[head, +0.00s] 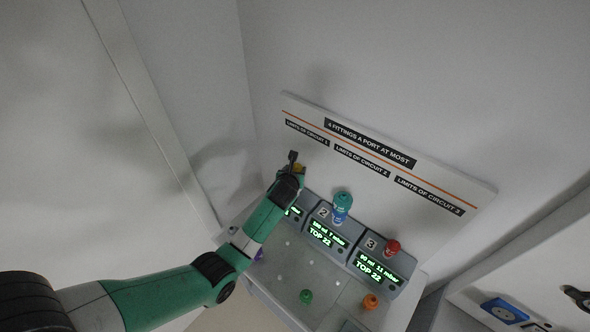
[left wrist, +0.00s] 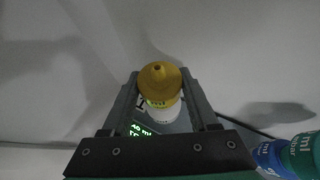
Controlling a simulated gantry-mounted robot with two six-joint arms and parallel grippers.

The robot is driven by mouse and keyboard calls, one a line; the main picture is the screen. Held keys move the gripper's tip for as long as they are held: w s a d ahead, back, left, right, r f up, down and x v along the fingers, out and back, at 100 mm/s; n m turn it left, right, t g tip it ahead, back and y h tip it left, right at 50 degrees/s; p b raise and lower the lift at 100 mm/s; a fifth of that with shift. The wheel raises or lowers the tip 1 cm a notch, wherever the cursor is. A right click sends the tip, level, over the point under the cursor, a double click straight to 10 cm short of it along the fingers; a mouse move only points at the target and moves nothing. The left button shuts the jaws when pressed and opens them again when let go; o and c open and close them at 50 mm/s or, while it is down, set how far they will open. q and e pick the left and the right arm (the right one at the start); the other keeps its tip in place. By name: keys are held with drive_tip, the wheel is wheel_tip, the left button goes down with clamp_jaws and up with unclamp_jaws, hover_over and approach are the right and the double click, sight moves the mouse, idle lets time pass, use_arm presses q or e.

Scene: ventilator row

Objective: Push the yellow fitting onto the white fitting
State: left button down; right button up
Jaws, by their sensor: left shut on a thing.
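The yellow fitting (left wrist: 160,78) is between the two fingers of my left gripper (left wrist: 163,92), which is shut on it. In the head view the yellow fitting (head: 300,168) shows only in part beside my left gripper (head: 295,163), over the first unit on the left. The white fitting (left wrist: 164,113) shows right under the yellow one in the left wrist view, in line with it. I cannot tell whether the two are fully seated. In the head view my arm hides the white fitting. My right gripper is not in view.
A teal fitting (head: 343,198) stands on a blue fitting (head: 340,215) at port 2. A red fitting (head: 392,246) is at port 3. Green (head: 306,296), orange (head: 371,301) and purple (head: 258,254) fittings are on the tray. A limits sign (head: 385,160) stands behind the units.

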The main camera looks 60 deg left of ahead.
use_arm(q)
drive_tip(key=shift+f+b, duration=0.35)
drive_tip(key=shift+f, duration=0.4)
idle(0.5)
drive_tip(key=shift+c, duration=2)
unclamp_jaws()
drive_tip(key=o, duration=0.3)
drive_tip(key=shift+r, duration=0.1)
drive_tip(key=shift+r, duration=0.15)
